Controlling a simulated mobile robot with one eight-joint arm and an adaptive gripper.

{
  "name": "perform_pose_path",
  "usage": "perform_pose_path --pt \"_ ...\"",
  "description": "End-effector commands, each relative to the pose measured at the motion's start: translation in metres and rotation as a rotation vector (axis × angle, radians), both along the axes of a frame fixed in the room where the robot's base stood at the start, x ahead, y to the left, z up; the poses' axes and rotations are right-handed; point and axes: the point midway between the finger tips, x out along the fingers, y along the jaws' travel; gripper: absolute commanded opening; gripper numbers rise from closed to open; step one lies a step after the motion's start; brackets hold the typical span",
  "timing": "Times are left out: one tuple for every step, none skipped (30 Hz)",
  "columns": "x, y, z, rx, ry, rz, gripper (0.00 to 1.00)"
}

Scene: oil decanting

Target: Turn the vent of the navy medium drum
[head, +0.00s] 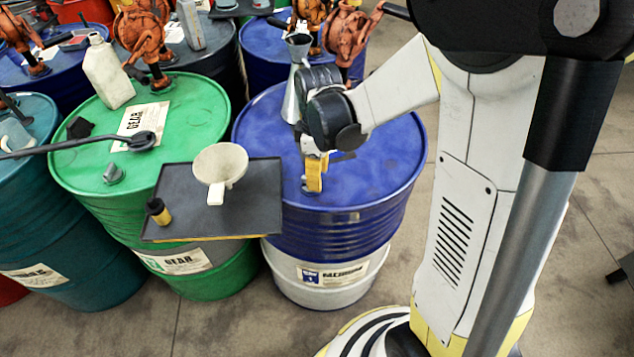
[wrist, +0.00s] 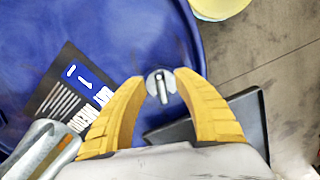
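The navy drum (head: 370,150) stands in the middle of the head view, with a blue top and a white lower band. Its vent (wrist: 161,86) is a small grey round fitting with a raised bar, near the drum's rim. In the head view, a small grey part of the vent (head: 308,189) shows just below my fingers. My gripper (head: 314,180) points down over the drum top. In the wrist view, the yellow fingers of my gripper (wrist: 162,76) are apart, one on each side of the vent. I cannot tell whether they touch it.
A dark tray (head: 262,210) sits beside the vent, with a cream funnel (head: 220,165) and a small dark bottle (head: 157,211). A metal funnel (head: 293,103) stands behind my gripper. A green drum (head: 75,150) is at left; orange pumps (head: 350,35) stand behind.

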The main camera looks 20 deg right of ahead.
Motion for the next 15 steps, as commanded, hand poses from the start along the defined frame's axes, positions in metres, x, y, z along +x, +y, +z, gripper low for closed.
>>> perform_pose_path --pt "0.0 0.0 -0.009 0.0 0.0 0.0 0.36" --pt "0.0 0.0 -0.012 0.0 0.0 0.0 0.36" --pt "0.0 0.0 -0.015 0.0 0.0 0.0 0.36" --pt "0.0 0.0 -0.016 0.0 0.0 0.0 0.36" --pt "0.0 0.0 -0.017 0.0 0.0 0.0 0.36" --pt "0.0 0.0 -0.019 -0.001 -0.001 0.0 0.36" --pt "0.0 0.0 -0.019 -0.001 -0.001 0.0 0.36" --pt "0.0 0.0 -0.019 -0.001 -0.001 -0.001 0.36" --pt "0.0 0.0 -0.019 -0.001 -0.001 -0.001 0.36" --pt "0.0 0.0 -0.019 -0.001 -0.001 -0.001 0.36" --pt "0.0 0.0 -0.019 -0.001 -0.001 -0.001 0.36" --pt "0.0 0.0 -0.019 -0.001 -0.001 -0.001 0.36" --pt "0.0 0.0 -0.019 -0.001 -0.001 -0.001 0.36" --pt "0.0 0.0 -0.019 -0.001 -0.001 -0.001 0.36" --pt "0.0 0.0 -0.019 -0.001 -0.001 -0.001 0.26"
